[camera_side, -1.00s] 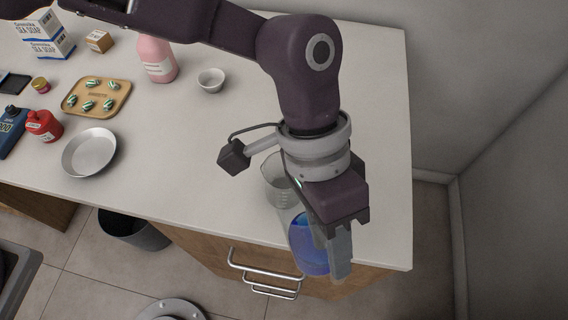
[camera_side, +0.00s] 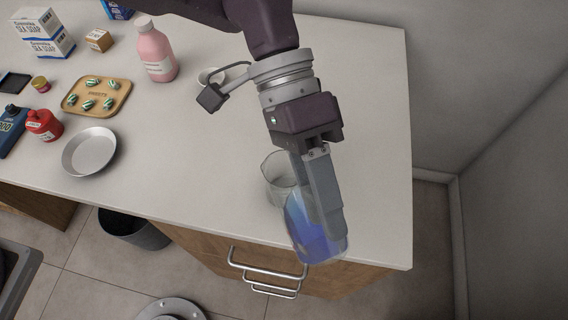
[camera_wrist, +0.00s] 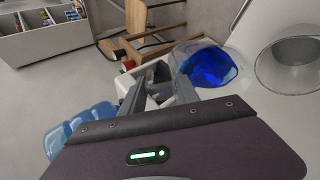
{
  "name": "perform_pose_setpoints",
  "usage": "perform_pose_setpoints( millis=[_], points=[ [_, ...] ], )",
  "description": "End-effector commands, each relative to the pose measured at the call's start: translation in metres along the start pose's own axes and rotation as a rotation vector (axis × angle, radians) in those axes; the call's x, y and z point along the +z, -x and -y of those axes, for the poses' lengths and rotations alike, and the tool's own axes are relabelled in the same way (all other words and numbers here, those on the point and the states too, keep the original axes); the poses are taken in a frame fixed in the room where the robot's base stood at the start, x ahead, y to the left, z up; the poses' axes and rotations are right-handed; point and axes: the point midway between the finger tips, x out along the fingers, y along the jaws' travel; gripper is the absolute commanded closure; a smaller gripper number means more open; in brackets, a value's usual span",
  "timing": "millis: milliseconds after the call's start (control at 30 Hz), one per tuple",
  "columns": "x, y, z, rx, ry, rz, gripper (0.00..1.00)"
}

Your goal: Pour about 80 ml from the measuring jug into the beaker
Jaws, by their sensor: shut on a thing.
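The measuring jug (camera_side: 306,238) is clear and holds blue liquid. My gripper (camera_side: 328,225) is shut on it at its right side. The jug is tilted, and its upper end is close to the beaker in the side view. The blue liquid (camera_wrist: 208,66) reaches up one side of the jug in the wrist view. The clear beaker (camera_side: 277,172) stands upright on the counter just behind the jug, partly hidden by it. It also shows in the wrist view (camera_wrist: 290,68), with no blue visible in it. Whether liquid is passing between them cannot be told.
The white counter (camera_side: 215,150) has its front and right edges close to the jug. The counter between is clear.

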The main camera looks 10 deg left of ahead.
Motion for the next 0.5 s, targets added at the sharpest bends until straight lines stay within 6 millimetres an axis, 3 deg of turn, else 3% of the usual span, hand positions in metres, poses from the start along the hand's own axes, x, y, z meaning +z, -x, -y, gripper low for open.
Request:
perform_pose_setpoints(
  millis=[500],
  points=[
    [-0.0003,0.0102,-0.0015,0.091,0.002,-0.001,1.00]
  ],
)
